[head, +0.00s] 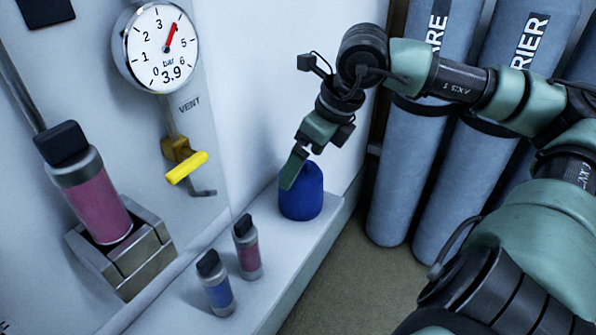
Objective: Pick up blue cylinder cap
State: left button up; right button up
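The blue cylinder cap (305,200) is a dome-topped blue piece standing upright on the white ledge at the foot of the wall. My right gripper (292,172) reaches down from the right side. Its fingertips point downward and overlap the cap's upper left edge in the picture. Only one finger shows clearly, so I cannot tell whether the gripper is open or shut, or whether it touches the cap. My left gripper is not in view.
Two small vials, one pink (248,256) and one blue (219,295), stand on the ledge (290,265). A larger pink cylinder (97,205) sits in a metal holder. A gauge (158,48) and yellow valve handle (186,168) project nearby. Tall grey-blue cylinders (395,190) stand right.

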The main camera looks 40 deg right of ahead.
aim_at(304, 202)
jog(key=shift+x, duration=2.5)
jog(key=shift+w, duration=0.1)
jog(key=c, duration=1.3)
